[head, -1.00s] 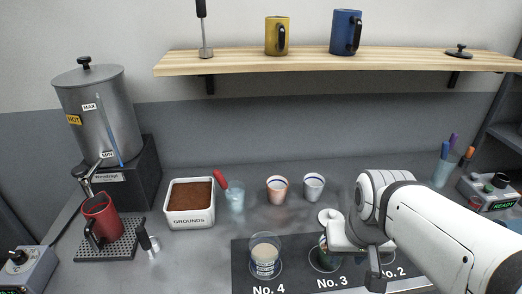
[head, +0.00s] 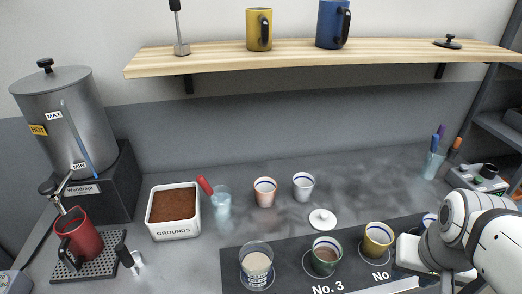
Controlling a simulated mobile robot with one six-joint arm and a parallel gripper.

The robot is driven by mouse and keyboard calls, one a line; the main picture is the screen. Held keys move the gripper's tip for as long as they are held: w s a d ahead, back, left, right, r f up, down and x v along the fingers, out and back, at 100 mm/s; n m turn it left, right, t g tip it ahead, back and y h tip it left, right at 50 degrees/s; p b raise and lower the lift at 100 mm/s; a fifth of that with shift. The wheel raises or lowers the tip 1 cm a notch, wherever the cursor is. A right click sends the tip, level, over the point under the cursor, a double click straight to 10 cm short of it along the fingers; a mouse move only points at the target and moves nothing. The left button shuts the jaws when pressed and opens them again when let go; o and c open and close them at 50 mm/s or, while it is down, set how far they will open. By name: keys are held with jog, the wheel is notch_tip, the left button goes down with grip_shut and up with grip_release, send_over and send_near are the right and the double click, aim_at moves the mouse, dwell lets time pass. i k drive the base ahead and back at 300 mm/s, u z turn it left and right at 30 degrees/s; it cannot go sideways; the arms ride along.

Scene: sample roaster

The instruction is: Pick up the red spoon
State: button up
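The red spoon shows as a red handle (head: 205,186) leaning up to the left out of a clear glass of water (head: 221,204). Its lower end is in the glass and hard to make out. The glass stands on the grey counter just right of the white grounds box. My gripper (head: 425,278) is at the lower right, over the right part of the dark mat, well to the right of the spoon and apart from it. My arm and the picture's edge hide much of it, so I cannot tell whether its fingers are open or shut.
The grounds box (head: 174,230) stands left of the glass, two small cups (head: 265,192) (head: 303,187) to its right. A wooden shelf (head: 320,59) overhangs the back. A boiler (head: 67,122) stands left.

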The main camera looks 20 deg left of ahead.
aim_at(202, 182)
jog(key=z, duration=0.15)
jog(key=k, duration=1)
jog(key=u, duration=0.6)
jog(key=i, duration=1)
jog(key=u, duration=0.05)
